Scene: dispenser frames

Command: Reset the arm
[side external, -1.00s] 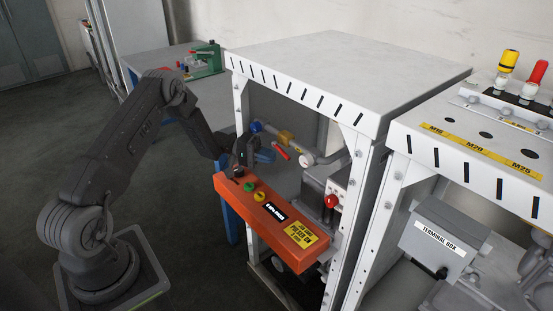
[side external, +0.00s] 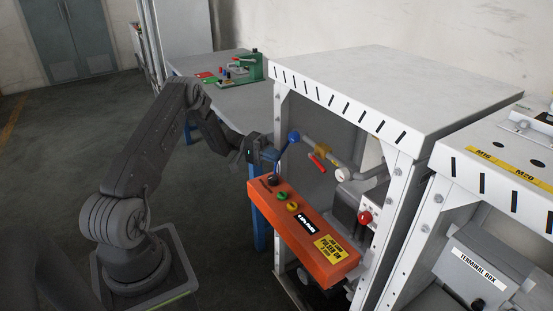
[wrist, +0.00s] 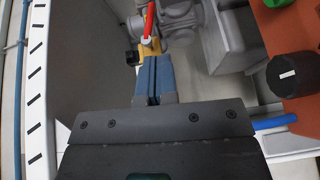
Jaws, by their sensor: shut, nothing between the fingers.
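My gripper (side external: 268,154) is at the open left side of the white dispenser frame (side external: 279,115), left of the valves and above the left end of the orange control panel (side external: 300,237). Its blue fingers (wrist: 153,66) are together in the wrist view, with nothing between them. My dark arm is bent, reaching right from its base. A blue valve handle (side external: 293,137) and a red lever (side external: 317,161) are on the pipework inside the frame. The red lever also shows beyond the fingertips in the wrist view (wrist: 148,20).
The panel carries a black knob (wrist: 293,73) and coloured buttons. A red knob (side external: 365,217) and a gauge (side external: 342,174) are farther right. A second frame with a terminal box (side external: 485,265) is at right. A table (side external: 240,105) with a green fixture (side external: 251,68) stands behind.

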